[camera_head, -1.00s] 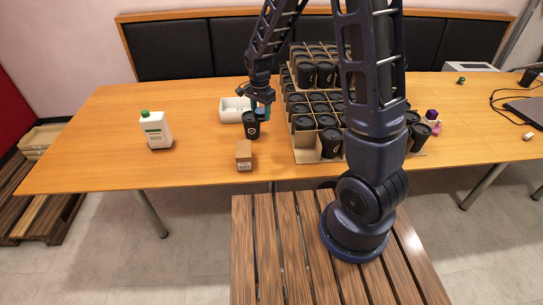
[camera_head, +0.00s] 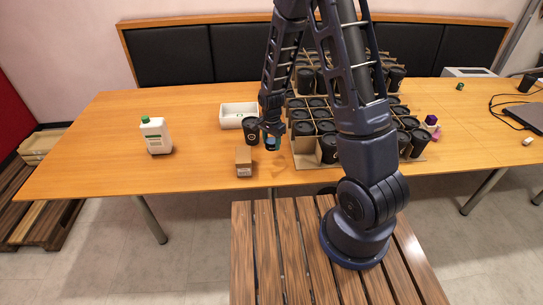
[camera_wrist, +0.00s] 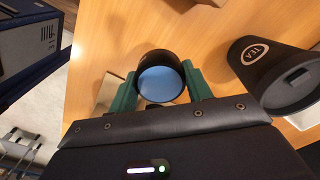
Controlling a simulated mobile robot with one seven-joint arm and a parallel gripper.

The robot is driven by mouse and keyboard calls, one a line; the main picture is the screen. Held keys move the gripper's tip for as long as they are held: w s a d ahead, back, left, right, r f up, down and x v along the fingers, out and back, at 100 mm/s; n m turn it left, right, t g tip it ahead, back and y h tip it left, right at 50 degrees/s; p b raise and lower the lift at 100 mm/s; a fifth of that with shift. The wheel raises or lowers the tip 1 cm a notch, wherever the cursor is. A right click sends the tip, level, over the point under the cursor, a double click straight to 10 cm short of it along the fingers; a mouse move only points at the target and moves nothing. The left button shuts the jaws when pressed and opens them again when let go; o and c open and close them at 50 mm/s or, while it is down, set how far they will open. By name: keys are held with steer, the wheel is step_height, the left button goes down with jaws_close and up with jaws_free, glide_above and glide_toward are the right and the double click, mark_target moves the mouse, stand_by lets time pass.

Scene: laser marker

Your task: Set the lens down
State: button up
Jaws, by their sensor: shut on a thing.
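The lens (camera_wrist: 160,80) is a short black cylinder with a bluish glass face. In the wrist view it sits between the two green fingers of my gripper (camera_wrist: 161,92), which is shut on it. In the head view my gripper (camera_head: 272,146) is low over the table, right of the small brown box (camera_head: 244,163) and the black cup (camera_head: 250,131). The lens shows there only as a small dark piece (camera_head: 271,144) at the fingertips. I cannot tell whether it touches the wooden table (camera_head: 200,165).
A black cup also shows close at the right in the wrist view (camera_wrist: 265,70). A white tray (camera_head: 229,116) is behind. Cardboard trays of black cups (camera_head: 310,125) stand close on the right. A white bottle (camera_head: 155,135) stands at left. The table between bottle and box is clear.

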mark_target(272, 161)
steer(key=shift+f, duration=3.85)
steer(key=shift+f, duration=0.1)
steer(key=o, duration=1.1)
steer(key=shift+c, duration=0.2)
